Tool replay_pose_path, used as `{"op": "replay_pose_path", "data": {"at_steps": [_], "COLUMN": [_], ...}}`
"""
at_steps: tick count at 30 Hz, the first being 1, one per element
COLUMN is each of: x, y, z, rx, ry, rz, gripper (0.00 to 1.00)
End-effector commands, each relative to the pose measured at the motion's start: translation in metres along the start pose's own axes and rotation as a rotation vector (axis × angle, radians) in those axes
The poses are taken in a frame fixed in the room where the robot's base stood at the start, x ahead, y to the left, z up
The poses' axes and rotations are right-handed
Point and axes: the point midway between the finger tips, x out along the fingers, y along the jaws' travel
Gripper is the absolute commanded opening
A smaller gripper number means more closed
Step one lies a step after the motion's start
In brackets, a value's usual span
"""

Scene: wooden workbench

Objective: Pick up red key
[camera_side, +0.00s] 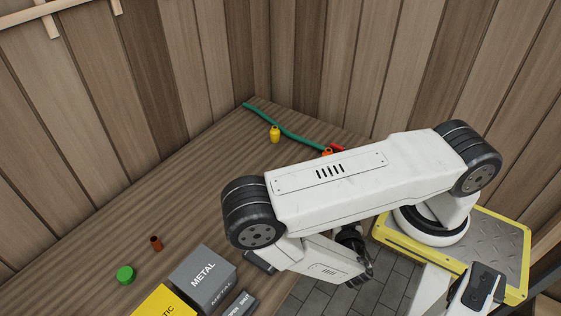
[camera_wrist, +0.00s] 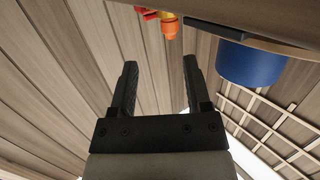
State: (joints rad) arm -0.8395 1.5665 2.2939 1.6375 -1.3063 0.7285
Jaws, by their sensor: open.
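My gripper (camera_wrist: 158,62) is open in the wrist view, with its two black fingers apart and nothing between them. A small red thing (camera_wrist: 147,13) shows at the top edge of the wrist view, beyond the fingertips. In the side view a small red piece (camera_side: 338,147) lies at the back of the bench, partly hidden behind my arm. Its shape is too small and covered for me to tell whether it is the red key. My gripper is well apart from it.
An orange item (camera_wrist: 169,27) is beside the red thing. A blue cylinder (camera_wrist: 250,64) is at upper right. The bench's middle is clear.

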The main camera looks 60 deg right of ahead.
Motion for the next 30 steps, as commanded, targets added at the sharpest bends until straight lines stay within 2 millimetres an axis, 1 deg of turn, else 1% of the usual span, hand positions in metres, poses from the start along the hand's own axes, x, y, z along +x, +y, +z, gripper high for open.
{"op": "replay_pose_path", "data": {"at_steps": [2, 5, 14, 30], "x": [0.003, 0.004, 0.006, 0.026], "y": [0.005, 0.007, 0.007, 0.008], "z": [0.008, 0.012, 0.012, 0.013], "rx": [0.002, 0.004, 0.003, 0.002], "ry": [-0.029, -0.045, -0.045, -0.045], "rz": [0.019, 0.026, 0.028, 0.029], "gripper": [0.62, 0.62, 0.62, 0.62]}}
